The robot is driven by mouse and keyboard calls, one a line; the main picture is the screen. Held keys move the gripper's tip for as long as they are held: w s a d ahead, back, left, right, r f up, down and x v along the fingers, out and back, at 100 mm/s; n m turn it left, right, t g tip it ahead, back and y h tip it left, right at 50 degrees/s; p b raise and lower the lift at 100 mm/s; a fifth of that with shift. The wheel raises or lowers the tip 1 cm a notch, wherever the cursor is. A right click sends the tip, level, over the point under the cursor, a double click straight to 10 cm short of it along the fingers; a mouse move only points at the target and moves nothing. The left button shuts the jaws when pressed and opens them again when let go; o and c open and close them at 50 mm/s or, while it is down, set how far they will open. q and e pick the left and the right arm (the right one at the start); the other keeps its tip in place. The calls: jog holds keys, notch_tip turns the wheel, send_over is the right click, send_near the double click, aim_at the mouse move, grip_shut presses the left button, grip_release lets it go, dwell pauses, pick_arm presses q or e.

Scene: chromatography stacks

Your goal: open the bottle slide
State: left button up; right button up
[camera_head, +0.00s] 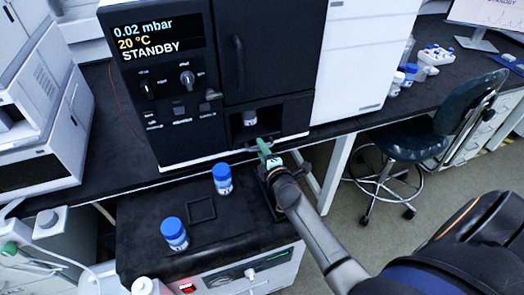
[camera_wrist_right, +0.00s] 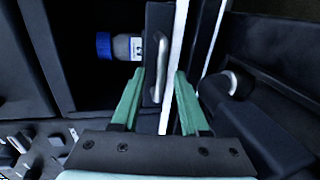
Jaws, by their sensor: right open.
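The bottle slide is the black panel (camera_wrist_right: 154,20) with a silver bar handle (camera_wrist_right: 159,70), low in the black instrument (camera_head: 220,70). Behind the panel a blue-capped bottle (camera_wrist_right: 120,47) stands in a dark recess; it also shows in the head view (camera_head: 250,118). My right gripper (camera_head: 265,150) is at the front of the recess. In the right wrist view its green fingers (camera_wrist_right: 160,78) are open, one on each side of the handle's near end. I cannot tell whether they touch it. My left gripper is not in view.
Two blue-capped bottles (camera_head: 222,179) (camera_head: 174,234) stand on the lower black-topped unit (camera_head: 135,215), beside an empty square frame (camera_head: 202,209). A dark stool (camera_head: 410,140) stands at the right. A white instrument (camera_head: 40,110) is at the left.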

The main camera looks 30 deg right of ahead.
grip_shut()
dwell(0.3)
dwell(1.1)
